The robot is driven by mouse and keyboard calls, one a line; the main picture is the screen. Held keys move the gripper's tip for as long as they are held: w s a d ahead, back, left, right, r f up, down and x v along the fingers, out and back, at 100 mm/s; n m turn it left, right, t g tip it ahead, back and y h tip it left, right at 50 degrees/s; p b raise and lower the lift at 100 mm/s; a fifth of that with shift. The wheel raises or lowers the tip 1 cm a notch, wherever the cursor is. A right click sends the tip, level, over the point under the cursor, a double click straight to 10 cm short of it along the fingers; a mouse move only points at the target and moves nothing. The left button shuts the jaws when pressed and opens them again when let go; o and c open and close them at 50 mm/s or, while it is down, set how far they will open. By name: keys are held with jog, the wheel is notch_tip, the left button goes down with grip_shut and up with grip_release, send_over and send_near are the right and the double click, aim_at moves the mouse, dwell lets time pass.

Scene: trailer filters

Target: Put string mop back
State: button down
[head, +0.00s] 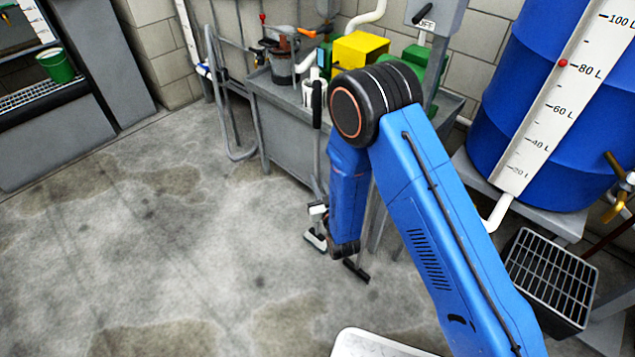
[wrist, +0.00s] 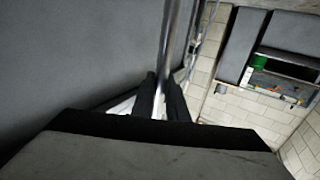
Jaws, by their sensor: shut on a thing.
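In the wrist view, a thin grey metal pole (wrist: 169,45) runs up between the two black fingers of my gripper (wrist: 161,92), which is shut on it. No mop strings show in either view, so I cannot tell from the pictures that this pole is the string mop's. In the head view my blue forearm hides most of my gripper and the place where it holds.
A grey bench (head: 277,125) with a yellow box (head: 359,50) stands behind my arm. A blue tank (head: 525,95) and a black grated bin (head: 552,268) are at the right. A white-rimmed container (head: 375,344) is at the front edge. The concrete floor at left is clear.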

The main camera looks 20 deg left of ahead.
jog(key=shift+f, duration=0.1)
jog(key=c, duration=1.7)
grip_release()
jog(key=shift+c, duration=0.2)
jog(key=v, duration=1.2)
jog(key=shift+s+d, duration=0.1)
